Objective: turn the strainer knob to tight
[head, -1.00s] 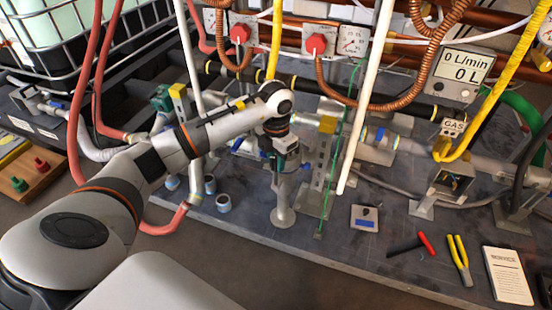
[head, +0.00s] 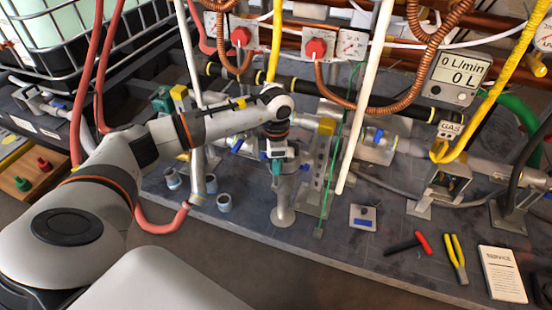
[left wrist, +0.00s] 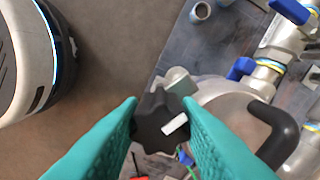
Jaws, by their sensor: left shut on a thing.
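My left gripper (head: 277,167) is at the strainer, above a grey stand on the bench. In the left wrist view its two teal fingers (left wrist: 162,118) close on the dark lobed strainer knob (left wrist: 152,128) from both sides. A white pointer mark (left wrist: 175,124) shows on the knob, slanting up to the right. The grey metal strainer body (left wrist: 225,100) lies just behind the knob. In the head view the gripper and wrist hide the knob. I cannot read any tight or loose label. My right gripper is not in view.
Blue-handled valves (left wrist: 241,68) and a black curved handle (left wrist: 282,130) sit close to the strainer. A white hanging pipe (head: 365,100) and a green cord (head: 340,150) stand right of the gripper.

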